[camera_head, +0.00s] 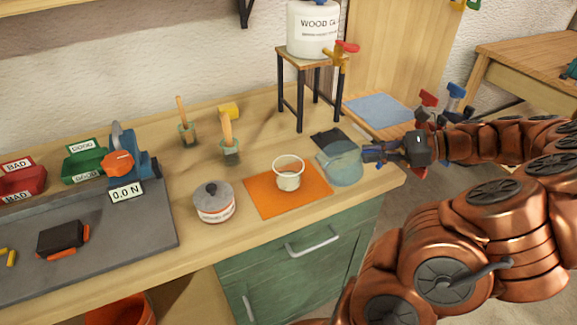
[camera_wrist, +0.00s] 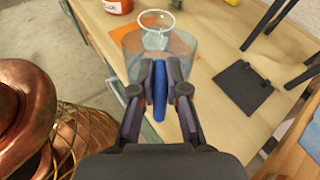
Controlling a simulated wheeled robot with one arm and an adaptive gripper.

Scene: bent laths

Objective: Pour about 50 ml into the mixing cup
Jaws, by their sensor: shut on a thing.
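The mixing cup (camera_head: 288,181), small and pale with an open top, stands on an orange mat (camera_head: 262,205). Its round rim also shows in the wrist view (camera_wrist: 157,13), just beyond the jug. A see-through bluish jug (camera_head: 342,168) is just right of the cup in the head view. In the wrist view the jug (camera_wrist: 185,48) is directly ahead of my gripper (camera_wrist: 160,75), which is shut on its blue handle (camera_wrist: 160,95). In the head view my gripper (camera_head: 374,153) reaches the jug from the right. I cannot tell the liquid level or see any stream.
A lidded grey pot (camera_head: 214,204) stands left of the mat. A black pad (camera_head: 326,138) lies behind the jug. A small stool (camera_head: 312,64) at the back carries a wood glue container (camera_head: 313,32) with a red tap. Brushes in holders (camera_head: 229,150) stand behind the pot.

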